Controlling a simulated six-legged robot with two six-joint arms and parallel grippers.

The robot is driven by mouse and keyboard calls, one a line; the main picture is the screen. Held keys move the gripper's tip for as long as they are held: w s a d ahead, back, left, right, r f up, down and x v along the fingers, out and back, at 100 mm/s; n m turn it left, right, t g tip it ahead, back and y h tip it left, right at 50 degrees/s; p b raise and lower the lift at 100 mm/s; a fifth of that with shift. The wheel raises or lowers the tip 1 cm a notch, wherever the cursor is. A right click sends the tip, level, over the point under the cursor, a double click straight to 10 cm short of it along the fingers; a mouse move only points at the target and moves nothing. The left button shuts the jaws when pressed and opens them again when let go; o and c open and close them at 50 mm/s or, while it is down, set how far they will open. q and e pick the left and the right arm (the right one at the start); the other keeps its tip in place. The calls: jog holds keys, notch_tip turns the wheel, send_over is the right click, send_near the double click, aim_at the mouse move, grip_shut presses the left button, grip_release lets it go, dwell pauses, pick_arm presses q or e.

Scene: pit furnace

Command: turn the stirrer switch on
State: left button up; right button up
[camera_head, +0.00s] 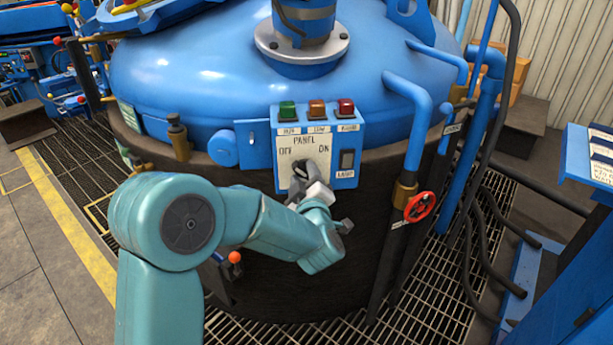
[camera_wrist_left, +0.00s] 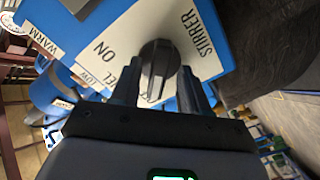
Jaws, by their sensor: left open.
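The stirrer switch is a round black knob (camera_wrist_left: 160,62) with a raised grip bar, on a white plate marked STIRRER and ON in the left wrist view. A pale mark shows low on its bar; which word it points at is unclear. In the head view the control panel (camera_head: 284,150) reads PANEL, OFF at left and ON at right, and the knob is partly hidden behind my left gripper (camera_head: 300,178). My left gripper is open, with its dark fingers (camera_wrist_left: 158,84) on either side of the knob; contact is unclear. My right gripper is not in view.
Green (camera_head: 287,111), orange (camera_head: 317,109) and red (camera_head: 346,108) buttons top the panel. A black lamp switch (camera_head: 347,160) sits right of the knob. The panel is on a big blue-lidded furnace (camera_head: 220,75). Pipes and a red valve wheel (camera_head: 420,207) stand to the right.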

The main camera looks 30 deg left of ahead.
pick_arm(q)
jog(key=shift+w+a, duration=0.1)
jog(key=shift+w, duration=0.05)
grip_shut()
jog(key=shift+m, duration=0.3)
jog(key=m+p, duration=0.1)
jog(key=m, duration=0.2)
jog(key=shift+r+m, duration=0.15)
jog(key=shift+m, duration=0.25)
jog(key=m+p, duration=0.1)
jog(key=m, duration=0.3)
jog(key=shift+w+r+m+p, duration=0.1)
jog(key=shift+m+p, duration=0.2)
jog(key=shift+p, duration=0.05)
jog(key=m+p, duration=0.2)
jog(key=m, duration=0.3)
jog(key=shift+d, duration=0.2)
jog(key=shift+m+p, duration=0.85)
jog(key=shift+m, duration=1.15)
